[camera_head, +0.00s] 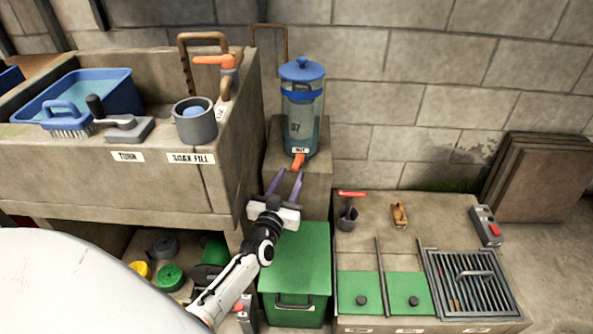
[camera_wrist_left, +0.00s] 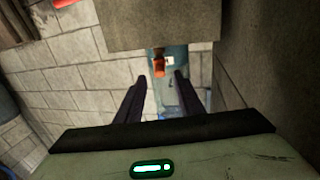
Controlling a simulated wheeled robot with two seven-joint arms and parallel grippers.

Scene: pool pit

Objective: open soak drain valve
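My left gripper (camera_head: 284,183) is open and empty, its two dark fingers pointing up toward the clear tank with a blue lid (camera_head: 301,105). An orange tap (camera_head: 298,160) sits low on the tank's front, just beyond the fingertips. In the left wrist view an orange part (camera_wrist_left: 158,66) shows ahead, between and beyond the open fingers (camera_wrist_left: 160,85), apart from them. Other handles are an orange lever (camera_head: 213,60) on the pipe over the basin and a red handle (camera_head: 351,194) on the right bench. No drain label is readable, so I cannot tell which is the soak drain valve. My right gripper is out of view.
A green bin (camera_head: 297,260) stands under my gripper. The right bench has a metal grate (camera_head: 472,285) and a switch box (camera_head: 487,225). A block wall closes the back.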

